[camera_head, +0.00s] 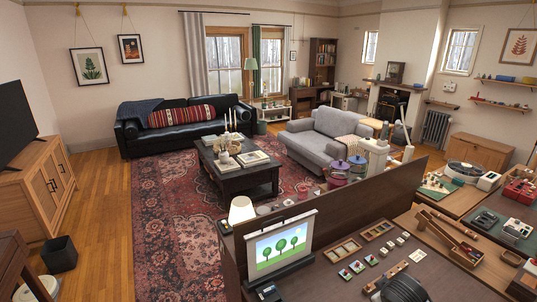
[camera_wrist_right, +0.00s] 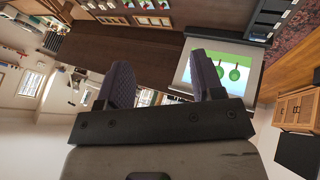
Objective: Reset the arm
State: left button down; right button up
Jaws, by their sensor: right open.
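My right gripper (camera_wrist_right: 160,66) shows in the right wrist view, with its two dark, ribbed fingers spread apart. It is open, and no object is between the fingers. The dark brown desk divider lies beyond the gap. A small screen (camera_wrist_right: 215,70) with green trees on it shows behind the right finger, and I see no contact with it. I cannot make out either gripper for certain in the head view. My left gripper is not seen.
In the head view, the tree screen (camera_head: 281,245) stands on the desk before a dark divider (camera_head: 340,208). Small trays (camera_head: 346,250) and tools crowd the desk. Open floor (camera_head: 104,225) lies at left, beside the red rug (camera_head: 180,235).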

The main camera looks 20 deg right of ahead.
jog(key=s+a+f+n+t+y, duration=0.15)
jog(key=s+a, duration=0.25)
jog(key=a, duration=0.4)
jog(key=s+a+n+t, duration=0.1)
jog(key=s+a+n, duration=0.1)
jog(key=s+a, duration=0.45)
jog(key=s+a+f+m+g+y, duration=0.1)
jog(key=s+a+f+g+y, duration=0.1)
jog(key=s+a+f, duration=0.55)
jog(key=s+a+f+m+g+y, duration=0.1)
jog(key=s+a+f+m+g, duration=0.2)
jog(key=s, duration=0.7)
notch_tip(320, 180, up, 18)
jog(key=n+p, duration=0.1)
jog(key=p, duration=1.8)
jog(key=shift+r+t, duration=0.15)
jog(key=shift+t, duration=0.3)
jog(key=shift+n, duration=0.25)
